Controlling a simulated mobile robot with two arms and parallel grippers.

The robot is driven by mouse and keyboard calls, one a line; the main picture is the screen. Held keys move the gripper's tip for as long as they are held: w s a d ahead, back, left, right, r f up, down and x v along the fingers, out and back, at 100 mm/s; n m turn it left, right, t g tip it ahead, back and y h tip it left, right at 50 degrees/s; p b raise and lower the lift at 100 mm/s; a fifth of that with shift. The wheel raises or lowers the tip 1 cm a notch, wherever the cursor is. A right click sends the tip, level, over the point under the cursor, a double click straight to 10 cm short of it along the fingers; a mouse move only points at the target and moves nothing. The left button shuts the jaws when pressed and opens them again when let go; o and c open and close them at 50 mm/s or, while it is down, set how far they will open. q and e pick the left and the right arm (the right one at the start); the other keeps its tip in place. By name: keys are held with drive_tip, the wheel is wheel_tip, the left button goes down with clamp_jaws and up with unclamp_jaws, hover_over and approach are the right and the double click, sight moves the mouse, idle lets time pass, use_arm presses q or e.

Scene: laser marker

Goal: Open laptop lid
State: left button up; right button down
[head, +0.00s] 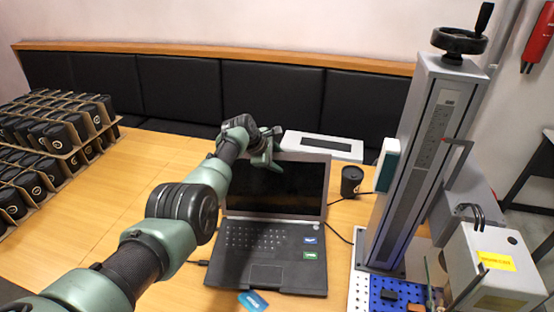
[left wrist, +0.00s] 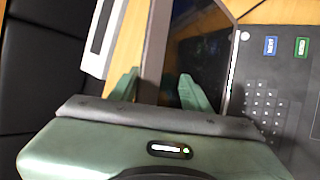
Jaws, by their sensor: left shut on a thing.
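The black laptop stands on the wooden table with its lid (head: 300,186) raised and leaning back, the dark screen facing me. Its keyboard base (head: 265,262) lies flat, with a blue and a green sticker on the palm rest. My left gripper (head: 268,157) is at the top edge of the lid, toward its left side. In the left wrist view my left gripper (left wrist: 160,92) has one finger on each side of the lid (left wrist: 158,50) and is shut on it. My arm hides the lid's upper left corner. My right gripper is in neither view.
A white and black device (head: 325,146) lies behind the lid. A black cup (head: 351,181) stands right of it. The tall laser marker column (head: 415,160) rises at the right. Cartons of black cups (head: 50,140) fill the left. A blue card (head: 253,301) lies in front.

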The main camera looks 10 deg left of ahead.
use_arm(q)
drive_tip(key=shift+s+d+f, duration=0.1)
drive_tip(key=shift+s+f, duration=0.25)
drive_tip(key=shift+f, duration=0.25)
drive_tip(key=shift+s+r+p, duration=0.15)
drive_tip(key=shift+r+p, duration=0.25)
drive_tip(key=shift+p, duration=0.2)
drive_tip(key=shift+p+v, duration=0.85)
drive_tip(key=shift+w+r+v, duration=0.1)
drive_tip(key=shift+w+v, duration=0.05)
drive_tip(key=shift+v, duration=0.85)
drive_tip(key=shift+w+r+v, duration=0.1)
drive_tip(key=shift+w+v, duration=0.05)
drive_tip(key=shift+v, duration=0.8)
drive_tip(key=shift+w+r+v, duration=0.1)
drive_tip(key=shift+w+v, duration=0.05)
drive_tip(key=shift+v, duration=0.85)
drive_tip(key=shift+f, duration=0.1)
